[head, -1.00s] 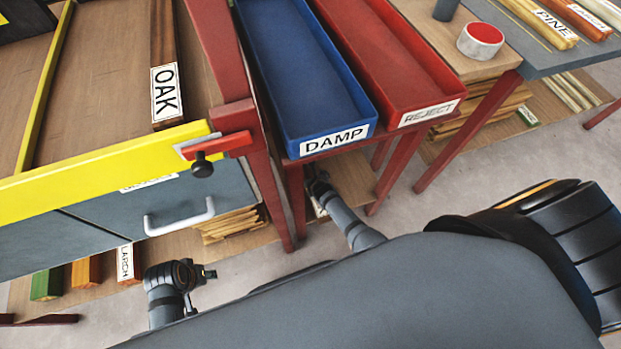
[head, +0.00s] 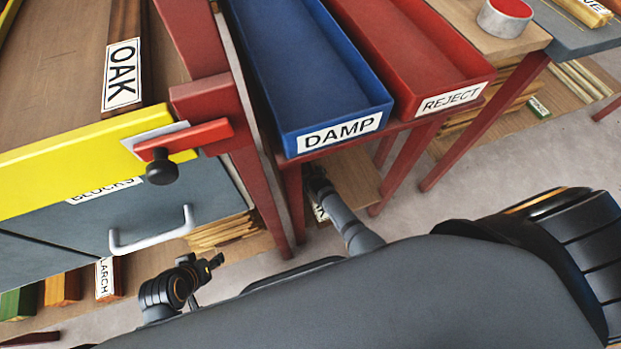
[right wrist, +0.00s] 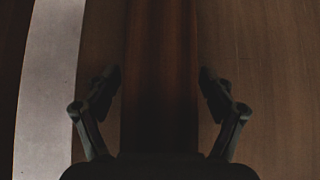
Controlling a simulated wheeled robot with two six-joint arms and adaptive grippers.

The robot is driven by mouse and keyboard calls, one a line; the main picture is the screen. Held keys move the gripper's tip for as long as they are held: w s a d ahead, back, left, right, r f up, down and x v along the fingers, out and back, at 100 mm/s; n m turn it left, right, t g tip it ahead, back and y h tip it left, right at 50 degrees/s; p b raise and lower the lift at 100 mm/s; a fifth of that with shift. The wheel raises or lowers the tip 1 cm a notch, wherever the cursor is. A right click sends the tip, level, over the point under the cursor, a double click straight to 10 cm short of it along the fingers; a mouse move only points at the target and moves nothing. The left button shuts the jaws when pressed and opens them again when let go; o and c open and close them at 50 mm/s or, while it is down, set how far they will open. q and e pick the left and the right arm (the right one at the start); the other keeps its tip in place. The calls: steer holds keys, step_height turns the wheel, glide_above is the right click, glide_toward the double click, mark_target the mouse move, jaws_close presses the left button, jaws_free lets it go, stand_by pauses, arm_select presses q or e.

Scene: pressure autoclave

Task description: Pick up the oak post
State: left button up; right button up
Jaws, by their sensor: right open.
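A dark brown post with a white OAK label (head: 122,75) lies on the wooden top at the left in the head view, behind a yellow board. In the right wrist view, a dark brown post (right wrist: 160,80) lies on a shadowed wooden surface. My open right gripper (right wrist: 160,85) has one finger on each side of it, not visibly touching. In the head view my right gripper (head: 317,182) reaches under the blue tray's table, mostly hidden, near a partly covered white label (head: 320,211). My left gripper (head: 214,263) is below the grey drawer, too small to read.
The blue DAMP tray (head: 378,100) and red REJECT tray (head: 480,72) stand on a red-legged table. A lower shelf (head: 352,180) shows beneath. A grey drawer with a handle (head: 150,238) is at left. Bare floor (head: 440,205) lies right.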

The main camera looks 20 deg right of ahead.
jaws_close()
steer(key=shift+w+r, duration=0.15)
stand_by(0.6)
